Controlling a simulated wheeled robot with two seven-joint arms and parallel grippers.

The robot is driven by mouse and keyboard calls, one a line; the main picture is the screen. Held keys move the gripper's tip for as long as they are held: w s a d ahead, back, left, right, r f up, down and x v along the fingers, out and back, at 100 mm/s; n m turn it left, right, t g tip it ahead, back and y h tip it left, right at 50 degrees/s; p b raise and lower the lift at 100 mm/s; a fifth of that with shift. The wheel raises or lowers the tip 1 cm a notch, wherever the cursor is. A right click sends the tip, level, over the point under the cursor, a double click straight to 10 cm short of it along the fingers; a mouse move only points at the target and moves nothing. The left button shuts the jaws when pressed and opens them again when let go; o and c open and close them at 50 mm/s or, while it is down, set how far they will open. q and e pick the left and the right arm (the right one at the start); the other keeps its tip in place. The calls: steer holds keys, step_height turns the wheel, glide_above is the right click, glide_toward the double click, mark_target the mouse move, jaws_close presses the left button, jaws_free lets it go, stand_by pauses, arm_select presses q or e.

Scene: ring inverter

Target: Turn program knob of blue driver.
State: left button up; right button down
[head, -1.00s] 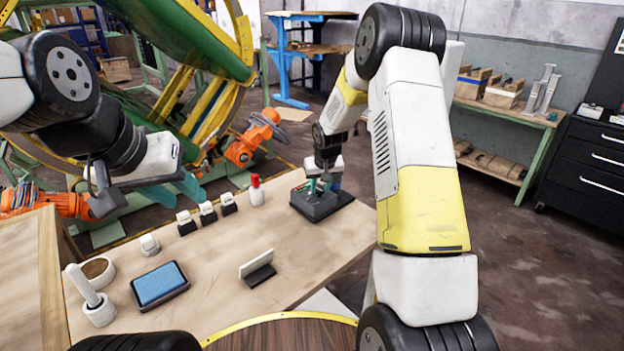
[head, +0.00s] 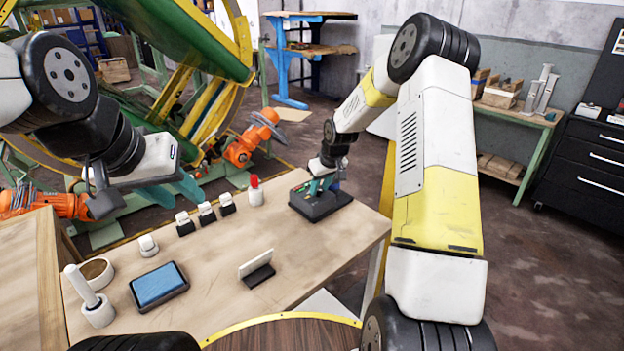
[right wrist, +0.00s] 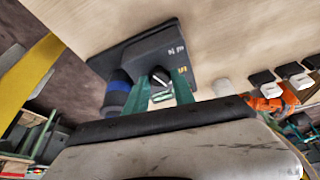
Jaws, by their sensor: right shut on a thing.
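The dark driver station (head: 312,210) stands at the far right part of the wooden table. In the right wrist view, its dark body (right wrist: 150,52) shows pale markings beside a round black program knob (right wrist: 159,76) with a white pointer line. The blue driver (right wrist: 118,90), with a blue and black round handle, stands beside the knob. My right gripper (head: 318,187) is at the station; its green fingers (right wrist: 160,88) are shut on the knob, one on each side. My left gripper (head: 178,190) hangs open and empty above the table's far left side.
A white-and-red bottle (head: 255,191) and several small black-and-white blocks (head: 206,214) stand left of the station. A blue-topped tray (head: 159,286), a white stand (head: 96,308) and a small card holder (head: 258,268) are nearer. The table middle is clear.

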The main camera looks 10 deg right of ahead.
steer(key=c, duration=1.1)
jaws_free()
steer(key=shift+o, duration=0.2)
steer(key=v, duration=0.7)
steer(key=shift+s+r, duration=0.2)
steer(key=shift+r, duration=0.15)
